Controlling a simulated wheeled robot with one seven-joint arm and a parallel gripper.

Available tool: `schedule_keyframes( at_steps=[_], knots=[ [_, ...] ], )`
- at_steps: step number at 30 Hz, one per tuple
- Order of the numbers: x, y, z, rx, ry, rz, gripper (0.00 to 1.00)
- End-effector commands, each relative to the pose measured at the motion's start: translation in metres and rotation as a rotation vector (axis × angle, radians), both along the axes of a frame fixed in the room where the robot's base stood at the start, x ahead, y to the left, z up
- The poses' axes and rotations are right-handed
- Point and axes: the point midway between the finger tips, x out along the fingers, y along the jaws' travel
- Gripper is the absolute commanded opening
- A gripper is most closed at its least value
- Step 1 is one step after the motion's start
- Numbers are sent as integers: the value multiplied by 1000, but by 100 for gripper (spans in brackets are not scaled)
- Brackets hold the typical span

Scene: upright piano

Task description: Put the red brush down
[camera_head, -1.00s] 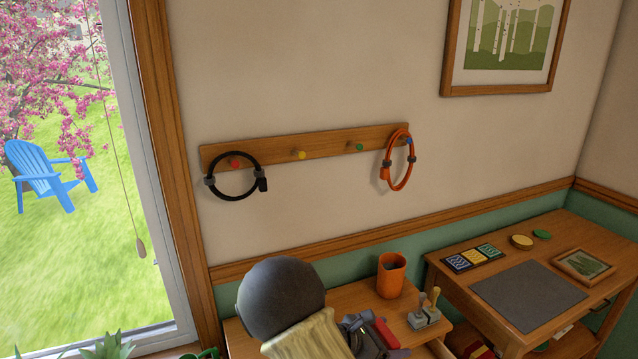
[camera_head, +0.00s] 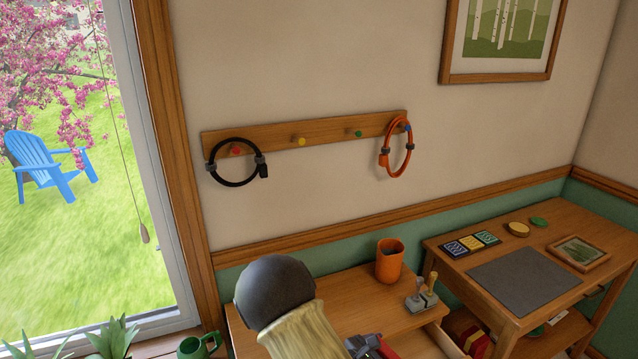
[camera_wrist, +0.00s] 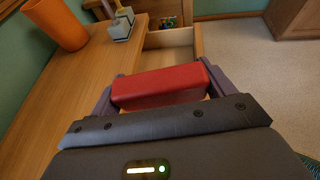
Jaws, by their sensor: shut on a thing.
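The red brush (camera_wrist: 160,86) is a red block held crosswise between the fingers of my gripper (camera_wrist: 158,92) in the wrist view. My gripper is shut on it. The brush is over or beside the front of the wooden desk (camera_wrist: 85,95), near an open drawer (camera_wrist: 172,42); I cannot tell whether it touches anything. In the head view, the brush (camera_head: 388,348) and my gripper (camera_head: 365,346) show only partly at the bottom edge. The brush's underside is hidden.
An orange cup (camera_head: 390,261) and a grey holder with upright handles (camera_head: 422,295) stand at the back of the desk. A second table (camera_head: 500,235) with a grey mat (camera_head: 525,281) is at the right. Much of the desk top is bare.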

Motion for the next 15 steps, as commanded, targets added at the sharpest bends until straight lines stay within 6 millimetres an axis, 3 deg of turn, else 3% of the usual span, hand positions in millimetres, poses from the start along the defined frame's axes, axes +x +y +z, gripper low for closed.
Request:
schedule_keyframes(
  at_steps=[5,15],
  knots=[
    [-19,9,-27,-4,8,88,59],
    [-17,8,6,-2,-2,87,59]
  ],
)
